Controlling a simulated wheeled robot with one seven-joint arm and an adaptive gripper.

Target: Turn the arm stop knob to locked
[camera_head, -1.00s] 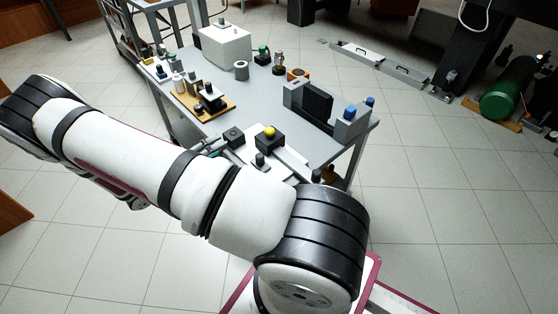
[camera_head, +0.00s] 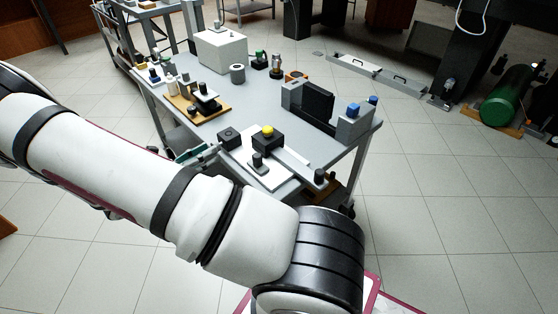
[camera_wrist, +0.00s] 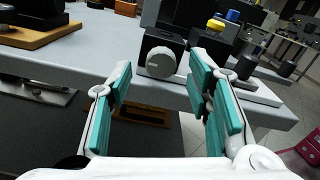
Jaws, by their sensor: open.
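A round grey knob (camera_wrist: 160,62) with a pale mark sits on the front of a small black box in the wrist view. No label is readable, so I cannot confirm it is the arm stop knob. The box (camera_head: 228,137) shows in the head view at the table's near edge. My gripper (camera_wrist: 161,75) has teal finger pads, spread apart and empty. The knob appears between and beyond the fingertips, with no visible contact. In the head view only part of my gripper (camera_head: 196,153) shows beside the box; my arm hides some of it.
Right of the knob stands a black box with a yellow top (camera_head: 267,136) on a white plate (camera_head: 262,178). Upright black posts (camera_head: 257,160) stand near it. A wooden stand (camera_head: 190,113) is farther left on the grey table (camera_head: 195,72). Open floor lies right of the table.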

